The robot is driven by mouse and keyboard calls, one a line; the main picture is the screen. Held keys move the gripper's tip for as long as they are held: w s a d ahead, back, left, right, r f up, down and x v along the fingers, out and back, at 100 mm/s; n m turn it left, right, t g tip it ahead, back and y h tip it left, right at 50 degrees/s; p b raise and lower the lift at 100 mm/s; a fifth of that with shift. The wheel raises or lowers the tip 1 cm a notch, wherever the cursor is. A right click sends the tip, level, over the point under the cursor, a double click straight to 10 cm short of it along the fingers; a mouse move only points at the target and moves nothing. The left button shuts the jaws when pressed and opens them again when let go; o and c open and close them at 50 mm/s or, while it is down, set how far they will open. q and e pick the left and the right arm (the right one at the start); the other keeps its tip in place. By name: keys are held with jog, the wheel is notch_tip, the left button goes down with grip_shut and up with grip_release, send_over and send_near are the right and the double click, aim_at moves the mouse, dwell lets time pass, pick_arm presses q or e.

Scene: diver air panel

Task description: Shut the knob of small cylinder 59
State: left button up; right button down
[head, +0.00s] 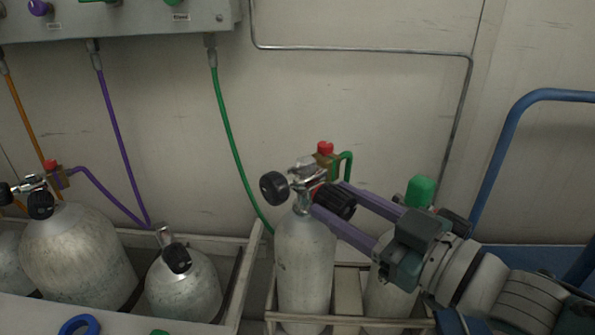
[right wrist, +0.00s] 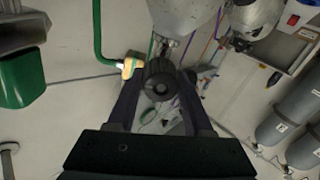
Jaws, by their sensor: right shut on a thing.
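A small pale grey cylinder (head: 304,265) stands upright in a rack in the middle of the head view; I can read no number on it. Its valve has a black ribbed knob (head: 336,201) on the right side and another black knob (head: 274,187) on the left. My right gripper (head: 327,198) comes in from the right, its two purple-grey fingers shut on the right-hand knob. In the right wrist view the knob (right wrist: 160,82) sits between the fingers, seen end-on. My left gripper is not in view.
A green hose (head: 228,140) runs from the wall panel (head: 120,24) down behind the cylinder. A green-capped cylinder (head: 420,190) stands just right, partly behind my gripper. Larger cylinders (head: 78,255) stand in a crate on the left. A blue rail (head: 508,150) rises at the right.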

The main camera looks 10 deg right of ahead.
jog(key=shift+m, duration=0.4)
jog(key=shift+c, duration=1.5)
grip_release()
jog(key=p+v, duration=0.2)
jog(key=v, duration=0.8)
